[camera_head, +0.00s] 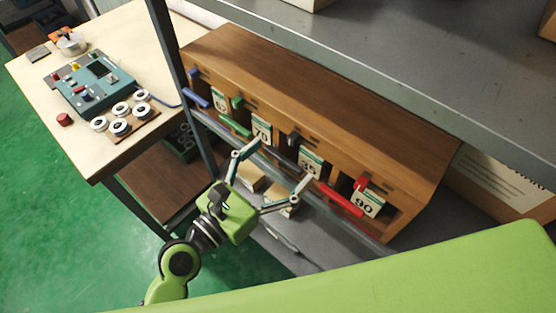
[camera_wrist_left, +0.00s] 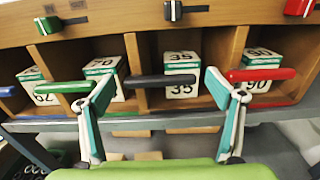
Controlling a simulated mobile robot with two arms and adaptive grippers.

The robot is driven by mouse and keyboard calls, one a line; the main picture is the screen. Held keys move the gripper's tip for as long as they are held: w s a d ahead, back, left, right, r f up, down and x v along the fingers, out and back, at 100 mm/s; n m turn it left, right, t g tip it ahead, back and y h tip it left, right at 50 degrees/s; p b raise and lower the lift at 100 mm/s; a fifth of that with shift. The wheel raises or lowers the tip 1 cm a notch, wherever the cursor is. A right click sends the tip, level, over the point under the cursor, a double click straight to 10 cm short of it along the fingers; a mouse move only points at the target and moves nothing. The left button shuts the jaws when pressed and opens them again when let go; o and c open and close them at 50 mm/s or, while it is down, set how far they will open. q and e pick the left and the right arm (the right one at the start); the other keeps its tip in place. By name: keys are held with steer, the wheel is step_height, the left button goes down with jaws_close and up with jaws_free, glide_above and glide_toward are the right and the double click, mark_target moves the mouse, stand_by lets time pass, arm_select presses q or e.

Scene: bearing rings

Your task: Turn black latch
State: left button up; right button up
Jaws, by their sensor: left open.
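The black bar (camera_wrist_left: 163,81) lies level across the front of the compartment with the 35 box (camera_wrist_left: 181,66) in the left wrist view. A small black block (camera_wrist_left: 173,12) sits above it on the wooden front, and shows in the head view (camera_head: 293,140). My left gripper (camera_head: 282,162) is open in front of the wooden cabinet (camera_head: 330,105). In the left wrist view its fingers (camera_wrist_left: 160,82) are spread to either side of the black bar. I see nothing held between them; whether a fingertip touches the bar I cannot tell. My right gripper is out of view.
A green bar (camera_wrist_left: 63,87) and a red bar (camera_wrist_left: 262,74) flank the black one close to the fingers. A blue bar (camera_head: 195,98) is at the far left. A dark post (camera_head: 183,85) and grey upper shelf (camera_head: 400,85) border the cabinet. A workbench (camera_head: 110,155) stands left.

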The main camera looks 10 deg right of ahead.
arm_select(q)
steer(key=c, duration=1.6)
steer(key=r+n+p, duration=0.1)
steer(key=n+p, duration=0.1)
steer(key=p, duration=0.1)
steer(key=n+p, duration=0.2)
steer(key=p, duration=0.1)
steer(key=shift+w+a+r, duration=0.1)
steer(key=shift+r, duration=0.25)
steer(key=shift+w+a+r+n+p, duration=0.1)
steer(key=shift+w+r+n+p, duration=0.05)
steer(key=shift+n+p, duration=1.35)
steer(key=shift+p, duration=0.3)
